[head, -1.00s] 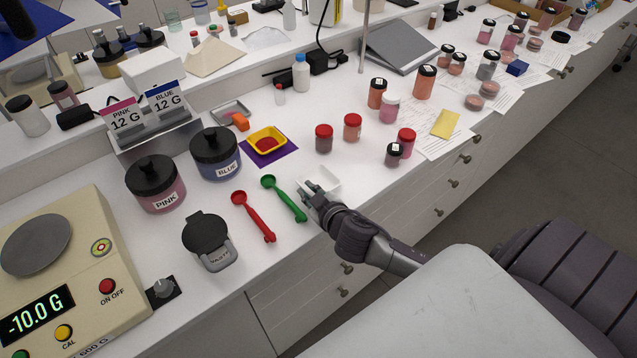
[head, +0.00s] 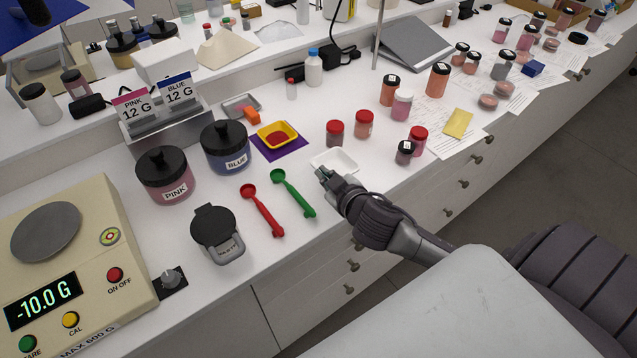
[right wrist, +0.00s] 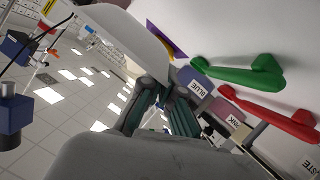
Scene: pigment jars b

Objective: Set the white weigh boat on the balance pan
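The white weigh boat (head: 346,157) is at my right gripper's tip in the head view, left of the dark small jar and near the counter's front. My right gripper (head: 324,174) appears shut on its near rim, and the boat seems raised off the counter. In the right wrist view the boat (right wrist: 130,32) fills the upper middle, its lower end at the fingertips (right wrist: 160,90). The balance pan (head: 45,232), a round grey disc on the beige balance (head: 105,285), is bare at far left. The display reads -10.0 G. My left gripper is not seen.
Green (head: 294,193) and red (head: 262,210) spoons, a black-lidded waste container (head: 217,235), and the pink (head: 165,175) and blue (head: 225,147) jars stand between gripper and balance. A yellow dish (head: 278,135) on a purple mat lies behind. Red-lidded jars (head: 364,124) stand at right.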

